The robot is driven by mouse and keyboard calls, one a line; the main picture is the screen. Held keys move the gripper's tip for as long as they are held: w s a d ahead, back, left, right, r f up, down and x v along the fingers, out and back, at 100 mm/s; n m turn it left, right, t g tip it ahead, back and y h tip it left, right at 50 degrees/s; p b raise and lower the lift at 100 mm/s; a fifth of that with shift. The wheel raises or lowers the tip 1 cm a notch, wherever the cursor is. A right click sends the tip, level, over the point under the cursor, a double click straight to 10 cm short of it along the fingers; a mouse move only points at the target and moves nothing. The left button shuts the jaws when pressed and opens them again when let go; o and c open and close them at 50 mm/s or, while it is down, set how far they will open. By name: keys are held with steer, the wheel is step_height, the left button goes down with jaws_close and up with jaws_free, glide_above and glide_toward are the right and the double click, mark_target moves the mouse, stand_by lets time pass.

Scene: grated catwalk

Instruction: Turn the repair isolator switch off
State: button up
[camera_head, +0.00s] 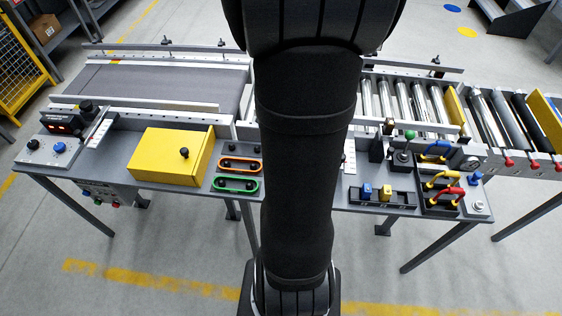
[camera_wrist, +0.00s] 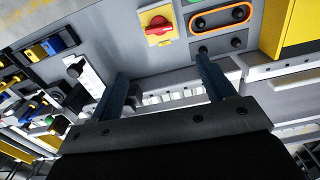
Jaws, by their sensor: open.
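The likely isolator switch (camera_wrist: 159,31) shows in the wrist view as a red rotary handle on a yellow plate, fixed to the grey panel near the top middle. Its handle looks roughly crosswise in that picture; I cannot read any markings. My gripper (camera_wrist: 162,68) is open and empty, its two dark blue fingers spread wide. The switch lies beyond the fingertips, apart from them, and appears between their directions. In the head view my arm covers both the switch and the gripper.
Beside the switch is an orange-rimmed slot (camera_wrist: 220,18), with a green-rimmed one (camera_head: 235,184) nearby. A yellow box (camera_head: 170,156) stands left of them in the head view. Blue and yellow blocks and coloured handles (camera_head: 442,180) crowd the right. Conveyors (camera_head: 160,85) run behind.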

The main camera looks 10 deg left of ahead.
steer(key=shift+m, duration=0.5)
steer(key=f, duration=1.5)
steer(key=shift+s+f, duration=0.2)
steer(key=shift+f, duration=0.1)
